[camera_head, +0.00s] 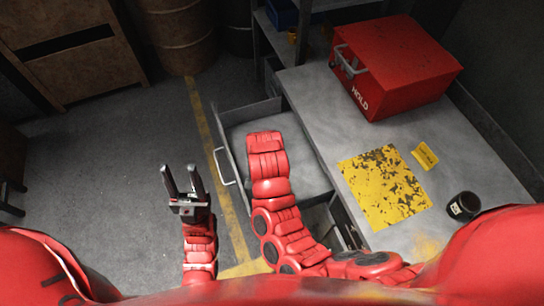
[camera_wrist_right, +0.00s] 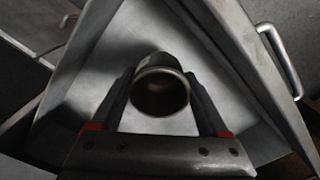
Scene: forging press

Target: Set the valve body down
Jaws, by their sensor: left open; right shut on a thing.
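The valve body (camera_wrist_right: 161,90) shows in the right wrist view as a dark metal cylinder with a round open end facing the camera. My right gripper (camera_wrist_right: 160,76) is shut on it, one finger on each side. Both are over the open grey drawer (camera_head: 236,132), whose wall and floor surround them in the right wrist view. I cannot tell whether the valve body touches the drawer floor. In the head view my right arm hides the valve body and the right gripper. My left gripper (camera_head: 182,181) is open and empty above the floor, left of the drawer.
The grey workbench (camera_head: 310,100) carries a red box (camera_head: 395,65) marked HOLD, a worn yellow patch (camera_head: 384,187), a small yellow tag (camera_head: 425,156) and a dark mug (camera_head: 463,206). A rusty barrel (camera_head: 178,35) stands at the back. The floor on the left is clear.

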